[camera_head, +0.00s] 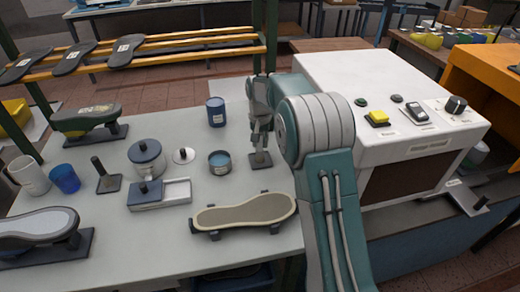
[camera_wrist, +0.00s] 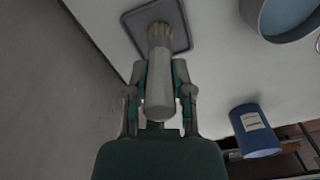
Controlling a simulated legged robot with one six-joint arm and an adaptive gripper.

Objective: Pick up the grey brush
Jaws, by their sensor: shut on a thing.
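The grey brush (camera_wrist: 160,80) is upright between the fingers of my gripper (camera_wrist: 159,98) in the wrist view, with pale bristles at its far end. My gripper is shut on its handle. The bristles are at a small dark square pad (camera_wrist: 183,28); I cannot tell whether they touch it. In the head view my gripper (camera_head: 261,135) points down over the same pad (camera_head: 261,164), at the table's right side. The brush is mostly hidden there by the fingers.
A blue can (camera_head: 215,112) and an open tin of blue liquid (camera_head: 219,163) stand left of my gripper. A shoe sole form (camera_head: 243,213) lies in front. A large white machine (camera_head: 385,95) stands close on the right. Several other items crowd the table's left.

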